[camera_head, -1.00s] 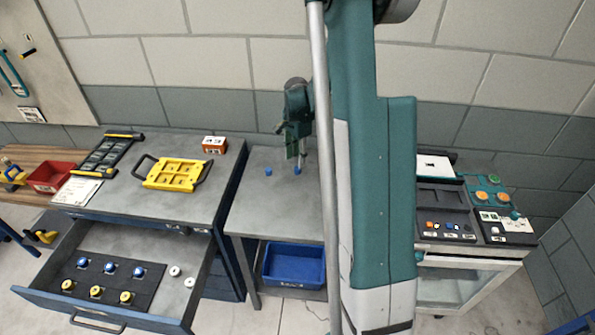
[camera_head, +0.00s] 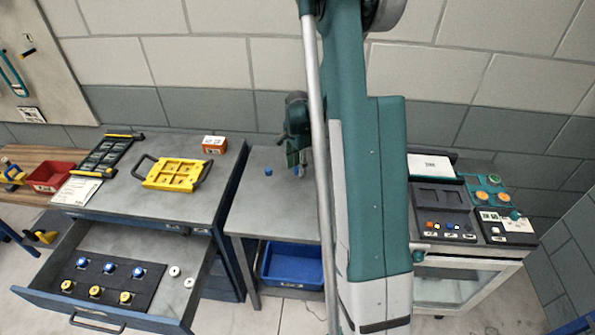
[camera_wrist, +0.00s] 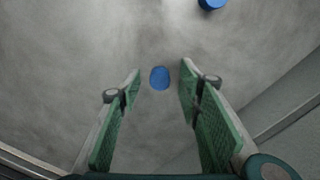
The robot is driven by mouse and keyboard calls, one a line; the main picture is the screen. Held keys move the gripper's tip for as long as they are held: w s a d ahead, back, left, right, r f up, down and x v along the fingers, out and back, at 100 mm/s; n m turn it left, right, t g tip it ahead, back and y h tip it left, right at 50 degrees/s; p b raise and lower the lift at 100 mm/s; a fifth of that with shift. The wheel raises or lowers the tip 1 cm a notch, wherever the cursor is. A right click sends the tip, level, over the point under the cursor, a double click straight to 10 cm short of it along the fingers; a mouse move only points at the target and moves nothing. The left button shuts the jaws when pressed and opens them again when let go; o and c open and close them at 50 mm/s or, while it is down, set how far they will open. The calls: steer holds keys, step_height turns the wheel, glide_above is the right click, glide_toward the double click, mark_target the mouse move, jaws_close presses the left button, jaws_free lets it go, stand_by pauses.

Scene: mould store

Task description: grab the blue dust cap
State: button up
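Two small blue pieces stand on the grey metal table; I cannot tell for sure from their looks which is the dust cap. One blue cap (camera_wrist: 160,77) lies between my fingertips in the wrist view, with room on both sides. In the head view it shows only in part, beside my gripper (camera_head: 298,163). The other blue piece (camera_head: 268,171) stands apart to the left; in the wrist view it is at the top edge (camera_wrist: 212,4). My gripper (camera_wrist: 160,72) is open and empty, its green-padded fingers pointing at the tabletop.
The grey table (camera_head: 262,208) is otherwise bare where it shows. A blue bin (camera_head: 292,265) sits below it. Left are a bench with a yellow mould frame (camera_head: 172,173) and an open drawer (camera_head: 50,280). A machine (camera_head: 470,240) stands right.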

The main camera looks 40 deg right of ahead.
stand_by(0.5)
steer(key=c, duration=0.7)
steer(key=shift+c, duration=0.2)
steer(key=shift+r, duration=0.15)
step_height(320, 180, up, 10)
stand_by(0.8)
